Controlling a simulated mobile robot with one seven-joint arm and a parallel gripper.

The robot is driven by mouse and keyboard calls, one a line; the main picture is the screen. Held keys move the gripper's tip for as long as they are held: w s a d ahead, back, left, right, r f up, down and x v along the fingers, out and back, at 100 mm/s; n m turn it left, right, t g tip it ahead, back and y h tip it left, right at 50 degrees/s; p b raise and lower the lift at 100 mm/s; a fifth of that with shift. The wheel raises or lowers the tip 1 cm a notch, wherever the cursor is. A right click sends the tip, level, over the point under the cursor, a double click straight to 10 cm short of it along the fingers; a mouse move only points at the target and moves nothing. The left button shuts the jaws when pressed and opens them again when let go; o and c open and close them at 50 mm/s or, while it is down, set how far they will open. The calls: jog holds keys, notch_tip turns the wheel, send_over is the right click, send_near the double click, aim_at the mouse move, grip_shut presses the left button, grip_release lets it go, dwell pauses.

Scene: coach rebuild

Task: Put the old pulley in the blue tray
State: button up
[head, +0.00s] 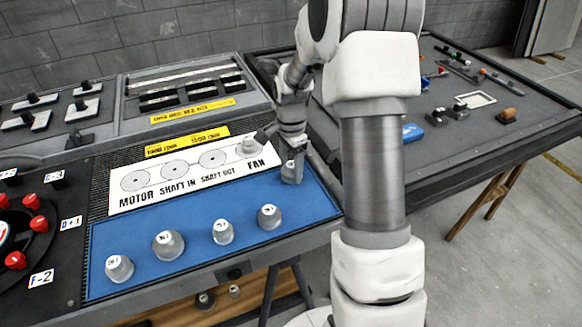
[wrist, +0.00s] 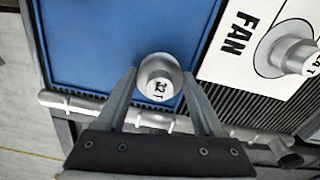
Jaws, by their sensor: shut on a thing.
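My gripper (wrist: 159,75) is shut on a grey pulley (wrist: 158,70) with a "32 T" label on its top. In the head view this pulley (head: 292,174) is at the upper right end of the blue tray (head: 200,200), upright. I cannot tell whether its base touches the tray floor. The tray also shows in the wrist view (wrist: 90,40). Several other grey pulleys stand in a row along the tray's near side, such as one pulley (head: 269,217) at the right. No mark shows which pulley is the old one.
Behind the tray, a white board (head: 190,190) has circles marked MOTOR, SHAFT IN, SHAFT OUT and FAN. Another grey pulley (head: 249,147) stands on the FAN circle. A dark bench (head: 440,150) with small tools is at the right. The tray's middle is clear.

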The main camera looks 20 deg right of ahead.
jog(key=shift+f, duration=0.15)
jog(key=o, duration=1.5)
jog(key=shift+r, duration=0.2)
